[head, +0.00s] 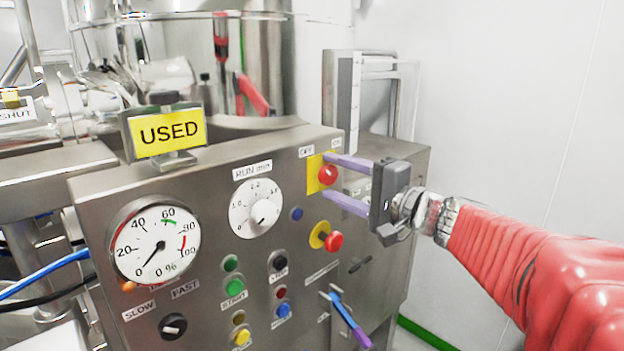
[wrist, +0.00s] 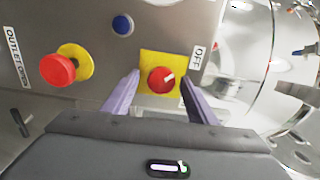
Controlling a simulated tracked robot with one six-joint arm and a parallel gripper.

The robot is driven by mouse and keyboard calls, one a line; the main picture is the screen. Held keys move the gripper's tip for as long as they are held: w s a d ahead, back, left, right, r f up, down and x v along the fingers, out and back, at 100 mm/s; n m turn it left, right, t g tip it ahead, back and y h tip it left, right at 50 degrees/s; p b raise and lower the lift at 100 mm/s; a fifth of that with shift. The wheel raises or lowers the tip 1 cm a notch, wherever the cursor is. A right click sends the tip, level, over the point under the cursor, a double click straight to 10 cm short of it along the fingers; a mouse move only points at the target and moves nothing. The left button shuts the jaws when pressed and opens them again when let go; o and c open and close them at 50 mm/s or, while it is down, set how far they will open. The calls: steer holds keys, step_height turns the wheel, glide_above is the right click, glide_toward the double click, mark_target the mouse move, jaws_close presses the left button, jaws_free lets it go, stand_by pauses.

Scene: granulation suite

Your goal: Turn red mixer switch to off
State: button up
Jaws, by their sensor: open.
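The red mixer switch (head: 328,174) is a round knob on a yellow plate at the upper right of the steel panel (head: 215,195). In the wrist view the knob (wrist: 160,83) shows a white mark pointing to the upper right, roughly toward the OFF label (wrist: 198,58) beside the plate. My gripper (head: 329,178) is open, its two purple fingers reaching to the panel above and below the knob. In the wrist view the fingers (wrist: 161,75) lie left and right of the knob, with gaps visible; contact cannot be told.
A red mushroom button (head: 334,242) on a yellow collar sits just below the switch. A blue button (head: 297,214) is to its left. The panel also holds a dial (head: 255,208), a gauge (head: 155,243), several buttons and a blue-purple lever (head: 348,318). A USED sign (head: 167,134) stands on top.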

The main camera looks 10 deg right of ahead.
steer(key=v, duration=1.3)
steer(key=shift+s+d, duration=0.25)
steer(key=shift+s, duration=0.1)
steer(key=shift+a+f, duration=0.1)
